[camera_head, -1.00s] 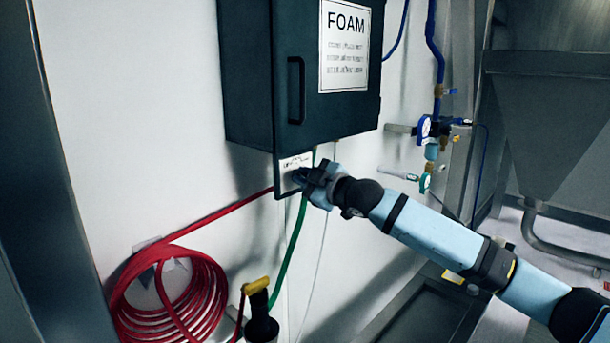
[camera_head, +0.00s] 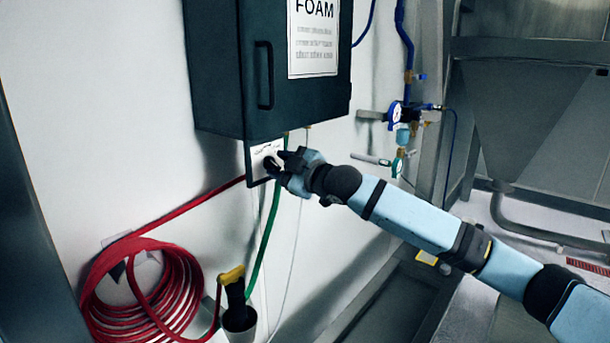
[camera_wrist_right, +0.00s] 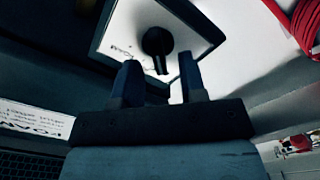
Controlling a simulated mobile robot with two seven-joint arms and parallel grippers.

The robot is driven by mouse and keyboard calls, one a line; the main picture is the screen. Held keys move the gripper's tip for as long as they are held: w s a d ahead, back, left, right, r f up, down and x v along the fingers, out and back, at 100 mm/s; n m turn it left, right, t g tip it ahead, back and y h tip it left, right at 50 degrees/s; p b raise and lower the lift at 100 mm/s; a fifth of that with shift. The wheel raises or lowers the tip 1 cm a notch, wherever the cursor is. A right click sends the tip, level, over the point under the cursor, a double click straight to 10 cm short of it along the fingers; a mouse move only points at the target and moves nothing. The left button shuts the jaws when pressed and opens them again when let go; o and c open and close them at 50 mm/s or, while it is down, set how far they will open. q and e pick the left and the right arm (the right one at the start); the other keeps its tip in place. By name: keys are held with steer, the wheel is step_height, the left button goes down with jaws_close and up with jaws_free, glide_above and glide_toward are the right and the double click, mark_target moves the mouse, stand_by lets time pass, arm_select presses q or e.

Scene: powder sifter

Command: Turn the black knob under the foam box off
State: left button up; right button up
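The dark foam box (camera_head: 215,75) hangs on the wall, with a FOAM sign on its door. Under it is a small white panel in a dark frame (camera_head: 262,150). The black knob (camera_head: 271,165) sits on this panel; it also shows in the right wrist view (camera_wrist_right: 157,42), with its bar pointing toward my gripper. My right gripper (camera_head: 280,162) is right at the panel. In the right wrist view my two fingers (camera_wrist_right: 158,85) are spread apart, with the knob ahead of and between their tips, not clasped. My left gripper is not in view.
A coiled red hose (camera_head: 150,290) hangs on the wall at lower left. A green hose (camera_head: 268,235) runs down below the panel. A yellow-handled nozzle (camera_head: 232,280) sits in a holder. Blue pipes and gauges (camera_head: 396,112) are to the right.

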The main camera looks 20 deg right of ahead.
steer(key=b+v, duration=0.2)
steer(key=v, duration=1)
steer(key=shift+s+b, duration=0.15)
steer(key=shift+b, duration=0.25)
steer(key=shift+d, duration=0.1)
steer(key=s+a+f+m, duration=0.2)
steer(key=s+f, duration=0.1)
steer(key=f, duration=0.7)
steer(key=s+a+f+m+g+h, duration=0.1)
steer(key=s+a+f+m, duration=0.15)
steer(key=f, duration=0.75)
steer(key=s+a+f+m, duration=0.2)
steer(key=s+f, duration=0.2)
steer(key=f, duration=0.6)
steer(key=s+d+f+m+g+h, duration=0.1)
steer(key=s+f+m+h, duration=0.2)
steer(key=s+f, duration=0.8)
steer(key=s+d+f+m+g+h+p, duration=0.1)
steer(key=s+d+f+m+g+h, duration=0.1)
steer(key=s+f, duration=0.9)
steer(key=shift+s+d+f+m+h, duration=0.2)
steer(key=shift+s+m+h, duration=0.35)
steer(key=shift+s, duration=0.55)
